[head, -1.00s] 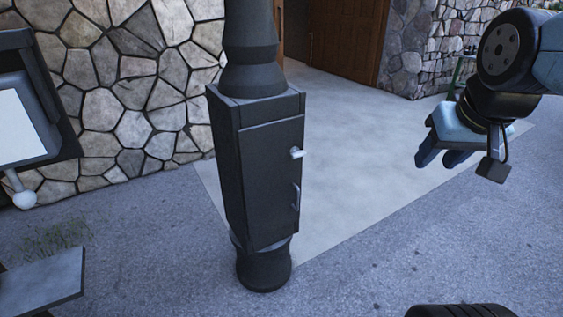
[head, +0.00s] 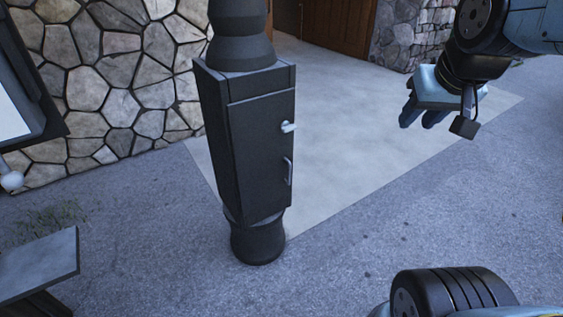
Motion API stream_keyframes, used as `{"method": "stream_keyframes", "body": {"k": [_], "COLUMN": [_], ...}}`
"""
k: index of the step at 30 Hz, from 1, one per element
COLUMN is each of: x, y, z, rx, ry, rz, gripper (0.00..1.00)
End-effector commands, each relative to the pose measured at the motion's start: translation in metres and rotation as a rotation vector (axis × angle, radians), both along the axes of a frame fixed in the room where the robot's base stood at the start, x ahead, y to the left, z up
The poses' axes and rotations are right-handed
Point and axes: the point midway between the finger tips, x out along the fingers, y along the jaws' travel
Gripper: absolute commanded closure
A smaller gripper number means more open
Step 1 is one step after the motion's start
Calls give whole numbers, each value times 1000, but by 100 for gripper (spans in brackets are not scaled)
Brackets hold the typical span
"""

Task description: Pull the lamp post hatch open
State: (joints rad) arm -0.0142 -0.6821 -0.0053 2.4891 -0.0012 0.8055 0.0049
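The lamp post (head: 240,45) stands upright left of the middle in the head view, with a dark box-shaped cabinet around its lower part. Its hatch (head: 258,160) is the front panel and looks shut. A pale knob-like latch (head: 288,127) sticks out at the hatch's upper right. A small bar handle (head: 288,171) sits below it near the right edge. My gripper (head: 418,118) hangs in the air at the upper right, well apart from the hatch, fingers pointing down. Two fingers show close together; the gap between them is hard to judge. Nothing is seen in it.
A stone wall (head: 110,75) runs behind the post. A grey panel or bench (head: 38,268) stands at the lower left, and a dark-framed box (head: 32,95) at the left edge. The paving (head: 345,110) between the post and my gripper is clear.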

Motion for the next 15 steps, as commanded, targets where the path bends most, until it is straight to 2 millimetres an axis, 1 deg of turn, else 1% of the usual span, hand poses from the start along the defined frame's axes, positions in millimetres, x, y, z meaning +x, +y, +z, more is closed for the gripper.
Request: {"method": "stream_keyframes", "body": {"k": [1, 3, 9, 11, 15], "x": [15, 37, 101, 119, 160], "y": [1, 3, 10, 13, 20], "z": [-3, -7, -21, -26, -41], "rx": [2, 5, 14, 17, 23], "ry": [-8, -34, -111, -134, -188], "rz": [3, 7, 18, 21, 29], "gripper": [64, 64, 64, 64, 64]}}
